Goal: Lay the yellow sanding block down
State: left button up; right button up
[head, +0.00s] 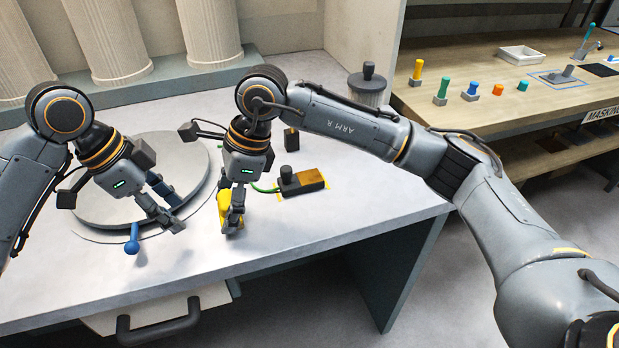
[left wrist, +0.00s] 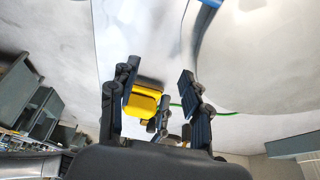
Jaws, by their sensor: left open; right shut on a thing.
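The yellow sanding block (head: 223,207) is in my right gripper (head: 233,222), which is shut on it above the white table, right of the round grey turntable (head: 193,166). The fingers hide part of the block. My left gripper (head: 177,214) is open and empty over the front right part of the turntable, left of the block and apart from it. In the left wrist view, the block (left wrist: 142,102) shows beyond the open fingers of my left gripper (left wrist: 156,97). I cannot tell whether the block touches the table.
A black device on an orange-topped base (head: 311,180) stands right of the block, with a green cable. A blue-knobbed handle (head: 132,240) sticks out at the turntable's front. A lidded grey canister (head: 368,88) stands behind. The table's front right is clear.

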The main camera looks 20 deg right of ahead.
jog(key=shift+f+b, duration=0.55)
jog(key=shift+f, duration=0.15)
jog(key=o, duration=1.1)
jog(key=shift+r, duration=0.1)
jog(key=v, duration=1.2)
